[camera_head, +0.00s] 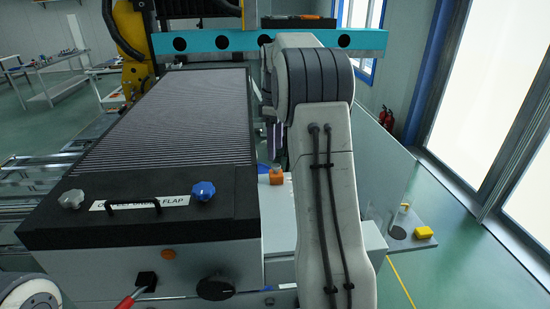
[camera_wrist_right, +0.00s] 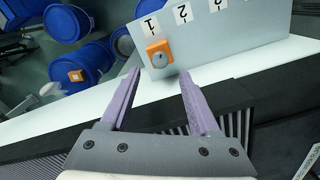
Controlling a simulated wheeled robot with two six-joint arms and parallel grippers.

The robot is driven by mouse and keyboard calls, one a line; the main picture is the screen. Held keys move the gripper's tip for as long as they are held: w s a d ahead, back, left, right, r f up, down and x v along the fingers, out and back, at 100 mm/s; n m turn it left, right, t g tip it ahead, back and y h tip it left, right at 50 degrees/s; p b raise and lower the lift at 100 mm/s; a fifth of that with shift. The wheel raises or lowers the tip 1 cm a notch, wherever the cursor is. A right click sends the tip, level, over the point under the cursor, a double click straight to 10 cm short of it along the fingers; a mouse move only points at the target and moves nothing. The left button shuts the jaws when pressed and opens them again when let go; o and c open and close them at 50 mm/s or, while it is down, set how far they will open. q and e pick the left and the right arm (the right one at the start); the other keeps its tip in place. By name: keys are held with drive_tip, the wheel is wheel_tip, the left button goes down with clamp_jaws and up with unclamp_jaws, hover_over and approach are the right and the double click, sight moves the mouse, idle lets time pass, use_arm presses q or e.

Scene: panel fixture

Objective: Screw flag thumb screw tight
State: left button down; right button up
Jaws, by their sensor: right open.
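A black flap cover (camera_head: 150,228) with a partly readable label ending in "FLAP" lies at the front of the ribbed unit. A grey lobed knob (camera_head: 72,199) sits at its left and a blue lobed knob (camera_head: 203,190) at its right; I cannot tell which is the thumb screw. My right gripper (camera_head: 275,140) is beyond the flap, partly hidden by my arm. In the wrist view the right gripper (camera_wrist_right: 158,75) is open and empty, its purple fingers apart. An orange block with a grey round knob (camera_wrist_right: 159,57) appears just beyond the fingertips. My left gripper is not in view.
A black handle (camera_head: 130,205) stands on the flap. A black dial (camera_head: 215,288) and red lever (camera_head: 130,299) are on the front face. A grey panel with number labels (camera_wrist_right: 235,40) stands beyond the fingers. Blue barrels (camera_wrist_right: 78,65) are behind. A teal beam (camera_head: 220,41) crosses the back.

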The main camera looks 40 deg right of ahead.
sight(276, 166)
drive_tip(key=shift+s+f+p, duration=0.1)
drive_tip(key=shift+f+p, duration=0.4)
drive_tip(key=shift+f, duration=2)
drive_tip(key=shift+d, duration=0.1)
clamp_jaws()
